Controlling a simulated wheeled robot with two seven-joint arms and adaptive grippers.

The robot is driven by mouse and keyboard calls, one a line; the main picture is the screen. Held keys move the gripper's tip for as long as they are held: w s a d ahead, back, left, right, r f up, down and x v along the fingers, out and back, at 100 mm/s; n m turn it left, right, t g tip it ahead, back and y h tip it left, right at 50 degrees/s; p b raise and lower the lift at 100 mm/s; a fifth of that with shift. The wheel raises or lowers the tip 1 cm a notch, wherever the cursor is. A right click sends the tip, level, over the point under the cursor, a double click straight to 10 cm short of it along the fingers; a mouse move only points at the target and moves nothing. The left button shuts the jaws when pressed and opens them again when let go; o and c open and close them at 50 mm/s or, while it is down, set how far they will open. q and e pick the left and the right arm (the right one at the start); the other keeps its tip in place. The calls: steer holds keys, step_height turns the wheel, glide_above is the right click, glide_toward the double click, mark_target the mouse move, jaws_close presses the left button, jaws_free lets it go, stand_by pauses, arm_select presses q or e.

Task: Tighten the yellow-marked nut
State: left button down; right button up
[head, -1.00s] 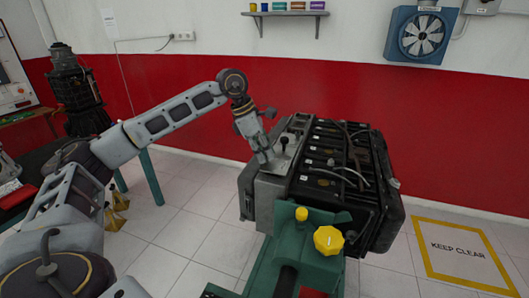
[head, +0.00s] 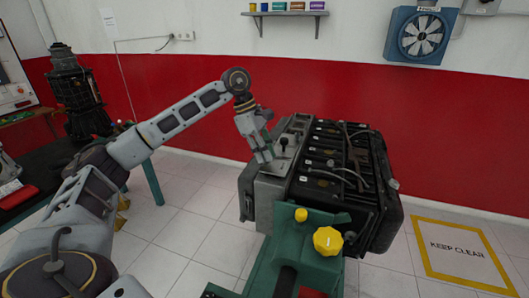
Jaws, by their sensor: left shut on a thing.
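The engine trainer (head: 345,165) is a dark block with a grey plate (head: 270,190) along its left side, mounted on a green stand (head: 300,258). My left gripper (head: 264,156) points down at the top of the grey plate, near its left edge. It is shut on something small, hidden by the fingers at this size. A small dark lever-like part (head: 284,142) stands on the plate just right of the gripper. I cannot make out a yellow-marked nut; it may be hidden under the gripper. My right gripper is not in view.
A small yellow knob (head: 301,215) and a larger yellow knob (head: 327,240) sit on the green stand. A dark table with a black machine (head: 82,95) is at the left. Floor marked "KEEP CLEAR" (head: 458,250) lies open at the right.

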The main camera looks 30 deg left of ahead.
arm_select(q)
steer(key=c, duration=1.4)
jaws_free()
steer(key=shift+v, duration=6.05)
steer(key=shift+a, duration=0.15)
